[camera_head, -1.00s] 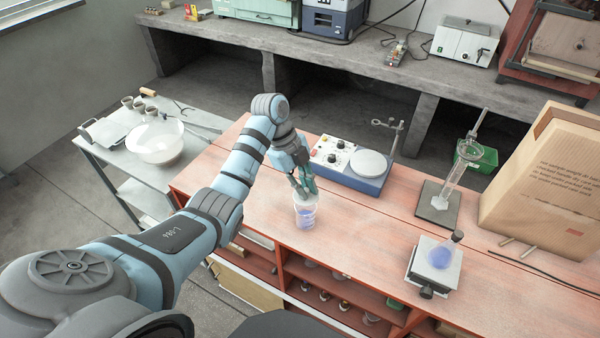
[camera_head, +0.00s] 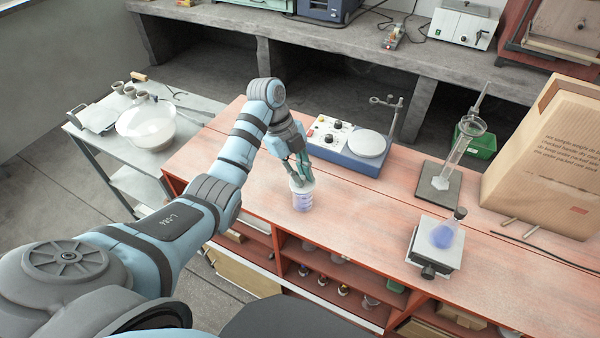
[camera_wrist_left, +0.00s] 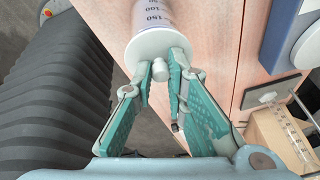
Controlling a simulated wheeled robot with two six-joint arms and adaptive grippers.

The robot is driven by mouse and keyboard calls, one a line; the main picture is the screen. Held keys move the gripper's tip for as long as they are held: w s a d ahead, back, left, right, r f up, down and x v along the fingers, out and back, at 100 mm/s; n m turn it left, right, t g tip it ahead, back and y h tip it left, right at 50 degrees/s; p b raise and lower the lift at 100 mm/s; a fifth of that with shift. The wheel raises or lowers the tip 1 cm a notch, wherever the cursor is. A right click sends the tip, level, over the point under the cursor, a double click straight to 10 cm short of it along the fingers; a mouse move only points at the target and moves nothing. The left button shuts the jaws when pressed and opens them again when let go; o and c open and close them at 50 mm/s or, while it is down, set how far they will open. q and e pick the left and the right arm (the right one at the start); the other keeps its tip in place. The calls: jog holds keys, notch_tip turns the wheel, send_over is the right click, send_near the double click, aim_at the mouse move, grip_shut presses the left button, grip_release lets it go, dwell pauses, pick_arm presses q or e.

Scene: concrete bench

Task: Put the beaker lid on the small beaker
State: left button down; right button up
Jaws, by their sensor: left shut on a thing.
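The small beaker (camera_head: 302,203) stands upright on the red-brown bench, clear with blue contents. Its printed scale also shows in the left wrist view (camera_wrist_left: 152,14). The white beaker lid (camera_head: 305,186) is at the beaker's mouth, level with the rim as far as I can see. In the left wrist view the lid (camera_wrist_left: 150,43) covers the mouth, with its knob towards me. My left gripper (camera_wrist_left: 160,72) is shut on the lid's knob. It comes down from above in the head view (camera_head: 298,180). Whether the lid is fully seated is hard to tell. My right gripper is not in view.
A blue hotplate device (camera_head: 345,150) stands behind the beaker. To the right are a small stand with a round flask (camera_head: 443,234), a glass cylinder (camera_head: 452,165) and a cardboard box (camera_head: 550,160). The bench right of the beaker is clear.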

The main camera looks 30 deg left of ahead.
pick_arm(q)
jog(key=shift+f+p, duration=0.4)
jog(key=shift+f, duration=0.05)
dwell(0.4)
jog(key=c, duration=1.1)
grip_release()
